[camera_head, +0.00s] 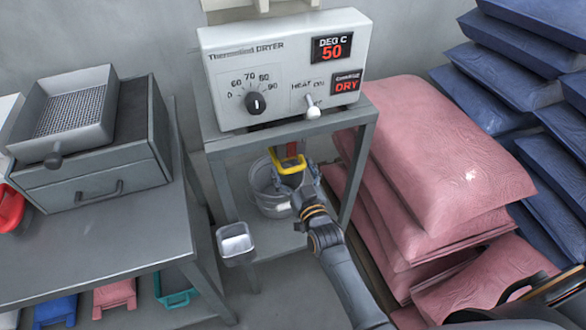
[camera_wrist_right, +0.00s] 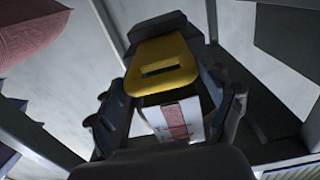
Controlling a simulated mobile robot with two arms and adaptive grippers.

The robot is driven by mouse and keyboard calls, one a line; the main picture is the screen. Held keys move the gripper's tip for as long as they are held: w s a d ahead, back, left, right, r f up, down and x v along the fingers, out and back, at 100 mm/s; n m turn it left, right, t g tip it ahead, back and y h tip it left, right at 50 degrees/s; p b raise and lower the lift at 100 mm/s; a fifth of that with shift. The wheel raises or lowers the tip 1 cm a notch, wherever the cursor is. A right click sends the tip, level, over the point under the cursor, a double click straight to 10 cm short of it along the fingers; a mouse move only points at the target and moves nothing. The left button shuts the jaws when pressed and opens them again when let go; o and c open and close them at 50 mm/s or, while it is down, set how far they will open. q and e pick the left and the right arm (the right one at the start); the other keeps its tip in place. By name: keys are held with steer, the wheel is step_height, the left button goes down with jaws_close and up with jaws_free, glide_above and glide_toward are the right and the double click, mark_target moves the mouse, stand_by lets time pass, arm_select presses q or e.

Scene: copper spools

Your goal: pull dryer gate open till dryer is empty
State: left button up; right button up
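The white dryer (camera_head: 285,65) stands on a grey metal stand and its displays read 50 and DRY. Its yellow gate (camera_head: 290,164), with a red part above it, shows below the stand's top. My right gripper (camera_head: 296,178) is at the gate, under the dryer. In the right wrist view the yellow gate (camera_wrist_right: 162,62), with a slot in it, and a white block with a red stripe sit between my right gripper's fingers (camera_wrist_right: 172,105), which appear closed against its sides. A metal bucket (camera_head: 262,190) stands below the gate; its inside is partly hidden. My left gripper is out of view.
A small metal scoop or cup (camera_head: 235,244) is at the stand's front left. A grey table (camera_head: 100,240) at left holds a drawer box with a mesh tray (camera_head: 68,112). Pink sacks (camera_head: 440,150) and blue sacks (camera_head: 520,80) crowd the right side.

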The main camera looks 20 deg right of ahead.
steer(key=c, duration=0.6)
steer(key=s+p, duration=0.2)
steer(key=s, duration=0.2)
steer(key=shift+s+d, duration=0.1)
steer(key=shift+s, duration=0.4)
steer(key=o, duration=1.6)
